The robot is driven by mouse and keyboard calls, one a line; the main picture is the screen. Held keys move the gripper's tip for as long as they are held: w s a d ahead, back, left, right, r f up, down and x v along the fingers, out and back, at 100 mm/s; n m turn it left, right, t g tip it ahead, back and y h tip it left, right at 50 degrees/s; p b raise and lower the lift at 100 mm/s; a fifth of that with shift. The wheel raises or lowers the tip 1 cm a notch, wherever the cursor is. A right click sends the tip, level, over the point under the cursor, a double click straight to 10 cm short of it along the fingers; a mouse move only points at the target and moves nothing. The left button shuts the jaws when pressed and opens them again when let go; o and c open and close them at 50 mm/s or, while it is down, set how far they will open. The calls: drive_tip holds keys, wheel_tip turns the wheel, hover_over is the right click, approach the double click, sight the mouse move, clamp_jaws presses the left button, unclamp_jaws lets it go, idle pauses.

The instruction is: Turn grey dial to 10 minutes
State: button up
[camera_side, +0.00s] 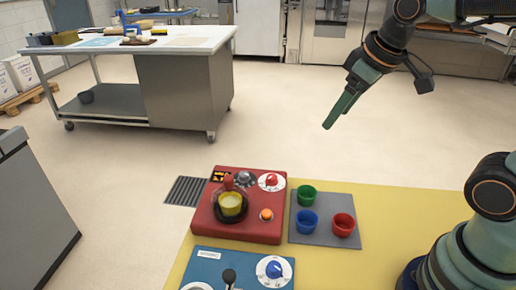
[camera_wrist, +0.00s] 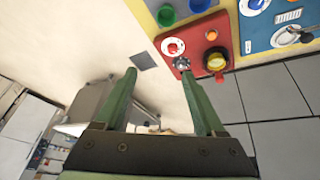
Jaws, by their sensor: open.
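In the wrist view the grey dial (camera_wrist: 182,62) shows just beyond the right fingertip, at the edge of the red box. My gripper (camera_side: 327,125) hangs in the air, up and to the right of the box, apart from it. In the wrist view its two green fingers (camera_wrist: 159,73) are spread with nothing held between them.
A yellow cup-like part (camera_side: 231,204) and an orange button (camera_side: 266,215) stand on the red box. A blue box (camera_side: 238,272) with a blue dial is in front. A grey mat (camera_side: 325,238) holds green, blue and red cups to the right. The yellow table (camera_side: 400,215) is otherwise clear.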

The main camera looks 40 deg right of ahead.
drive_tip(key=w+a+n+g, duration=0.2)
drive_tip(key=w+a+n, duration=0.2)
drive_tip(key=w+n, duration=0.45)
drive_tip(key=n+g, duration=0.3)
drive_tip(key=n, duration=0.4)
approach(244, 174)
wheel_tip(244, 174, down, 9)
drive_tip(key=shift+r, duration=0.15)
clamp_jaws()
